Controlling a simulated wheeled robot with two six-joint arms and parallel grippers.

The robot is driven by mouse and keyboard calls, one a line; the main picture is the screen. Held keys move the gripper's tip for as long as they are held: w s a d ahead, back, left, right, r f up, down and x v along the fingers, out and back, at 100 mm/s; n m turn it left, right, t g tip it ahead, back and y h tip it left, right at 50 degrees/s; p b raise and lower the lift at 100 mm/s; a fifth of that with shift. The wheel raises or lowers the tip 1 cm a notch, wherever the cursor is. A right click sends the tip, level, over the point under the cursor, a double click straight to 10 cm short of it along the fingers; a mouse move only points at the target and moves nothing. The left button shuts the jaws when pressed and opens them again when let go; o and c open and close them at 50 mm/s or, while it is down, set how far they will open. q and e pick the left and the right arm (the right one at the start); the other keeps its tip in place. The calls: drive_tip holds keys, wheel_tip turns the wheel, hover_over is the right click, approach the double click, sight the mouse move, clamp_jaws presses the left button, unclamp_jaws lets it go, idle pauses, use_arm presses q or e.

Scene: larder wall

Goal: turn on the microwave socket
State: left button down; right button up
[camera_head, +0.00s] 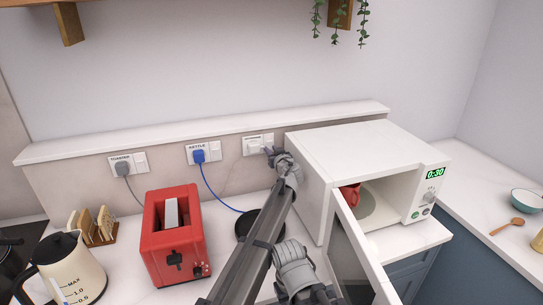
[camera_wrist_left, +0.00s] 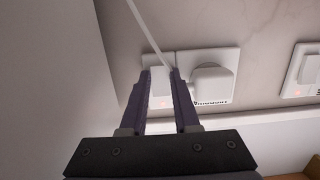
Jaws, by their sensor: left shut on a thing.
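The microwave socket (camera_head: 256,143) is a white double plate on the wall left of the microwave (camera_head: 360,165), with a plug in its left half. My left gripper (camera_head: 268,151) is at its right half, the switch side. In the left wrist view, seen upside down, the fingers (camera_wrist_left: 161,75) straddle the switch half (camera_wrist_left: 159,88), shut with a narrow gap between them. The white plug (camera_wrist_left: 210,84) is beside the right finger. A faint reddish spot shows near the plate's edge. The rocker's position is hidden. The microwave's door is open and its display shows 0:30. My right gripper is not in view.
The kettle socket (camera_head: 203,153) with a blue plug and the toaster socket (camera_head: 128,164) are farther left. A red toaster (camera_head: 174,237), toast rack (camera_head: 95,228) and cream kettle (camera_head: 68,268) stand on the counter. A white ledge (camera_head: 180,136) runs above the sockets.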

use_arm(q)
drive_tip(key=c, duration=0.6)
unclamp_jaws()
drive_tip(key=shift+c, duration=0.2)
drive_tip(key=shift+s, duration=0.1)
